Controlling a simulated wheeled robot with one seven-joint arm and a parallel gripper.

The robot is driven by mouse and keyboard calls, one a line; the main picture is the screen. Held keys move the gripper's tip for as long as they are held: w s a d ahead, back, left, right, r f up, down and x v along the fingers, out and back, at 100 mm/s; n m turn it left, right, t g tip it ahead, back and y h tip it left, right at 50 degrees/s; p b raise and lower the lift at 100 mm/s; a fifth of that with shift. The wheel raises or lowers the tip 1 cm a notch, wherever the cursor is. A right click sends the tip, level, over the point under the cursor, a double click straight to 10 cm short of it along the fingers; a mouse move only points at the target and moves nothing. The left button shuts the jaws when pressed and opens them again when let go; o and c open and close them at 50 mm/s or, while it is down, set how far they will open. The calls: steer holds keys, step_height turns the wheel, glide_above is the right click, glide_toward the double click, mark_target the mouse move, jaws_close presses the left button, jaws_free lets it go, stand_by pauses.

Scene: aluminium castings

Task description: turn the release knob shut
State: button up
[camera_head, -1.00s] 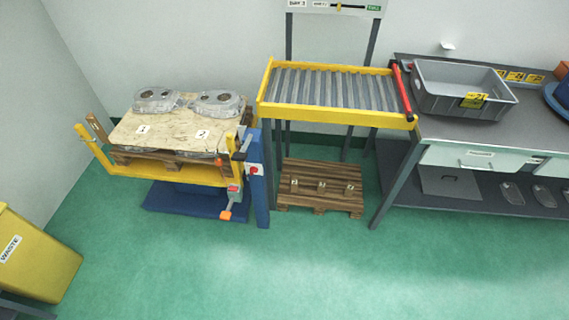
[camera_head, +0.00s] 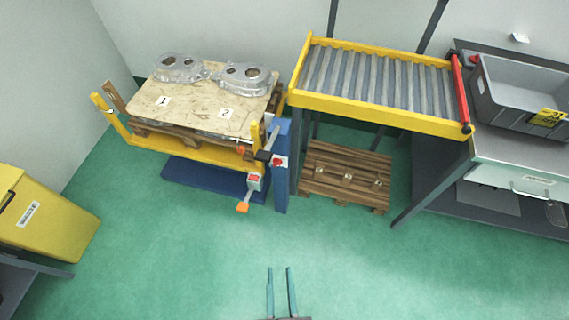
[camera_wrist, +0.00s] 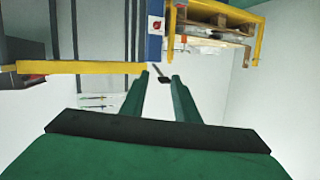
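A small red knob on a white plate (camera_head: 279,162) sits on the front of the blue post (camera_head: 282,190) at the lift table's right end; I cannot tell for sure that it is the release knob. It also shows in the wrist view (camera_wrist: 156,25). A grey lever with a black end (camera_head: 262,155) and a grey box with a red face (camera_head: 254,181) are close by on the left. My gripper (camera_head: 280,268) has two teal fingers, apart and empty, over the floor in front of the post. In the wrist view my gripper (camera_wrist: 160,77) points toward the post and lever.
The yellow lift table (camera_head: 195,154) carries a board (camera_head: 190,110) with metal castings (camera_head: 245,76). A roller conveyor (camera_head: 380,112), a wooden pallet (camera_head: 345,178) and a bench (camera_head: 520,160) stand right. A yellow waste bin (camera_head: 60,225) is left. The green floor ahead is clear.

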steer(key=w+f+m, duration=0.2)
steer(key=w+f, duration=0.5)
steer(key=f, duration=0.1)
steer(key=m, duration=0.7)
glide_toward(277, 163)
steer(key=x, duration=0.5)
steer(key=shift+w+f+h, duration=0.2)
steer(key=shift+w+f, duration=0.1)
steer(key=shift+w, duration=0.2)
steer(key=shift+w+f+h, duration=0.2)
steer(key=shift+w+f, duration=0.05)
steer(key=shift+w, duration=0.25)
steer(key=shift+c, duration=0.7)
jaws_close()
